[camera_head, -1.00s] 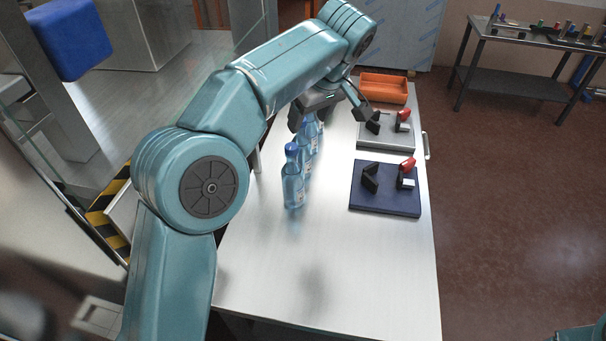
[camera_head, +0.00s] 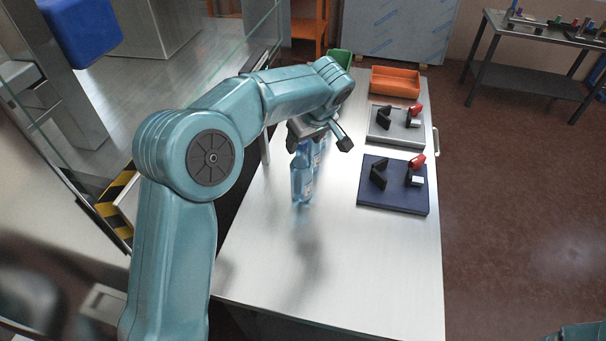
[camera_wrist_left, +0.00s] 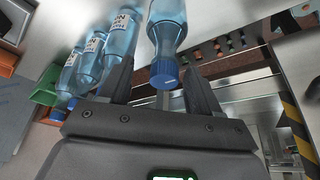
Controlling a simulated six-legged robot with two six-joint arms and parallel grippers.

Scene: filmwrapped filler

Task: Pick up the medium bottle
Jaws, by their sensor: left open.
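Several clear blue water bottles with blue caps stand in a row on the metal table (camera_head: 330,265). In the head view the front bottle (camera_head: 302,183) stands upright, with another bottle (camera_head: 320,155) partly hidden behind it. My left gripper (camera_head: 320,141) is open, just above and behind the front bottle's top. In the left wrist view one bottle (camera_wrist_left: 167,38) has its cap between the open fingers of my left gripper (camera_wrist_left: 160,88), with gaps visible beside it. Other bottles (camera_wrist_left: 122,36) (camera_wrist_left: 92,55) line up to its left. I cannot tell which is the medium one. My right gripper is out of view.
To the right on the table lie a dark blue board (camera_head: 395,203) and a grey board (camera_head: 394,138), each with black and red fixtures. An orange tray (camera_head: 395,83) and a green bin (camera_head: 341,58) are at the far end. The table's front is clear.

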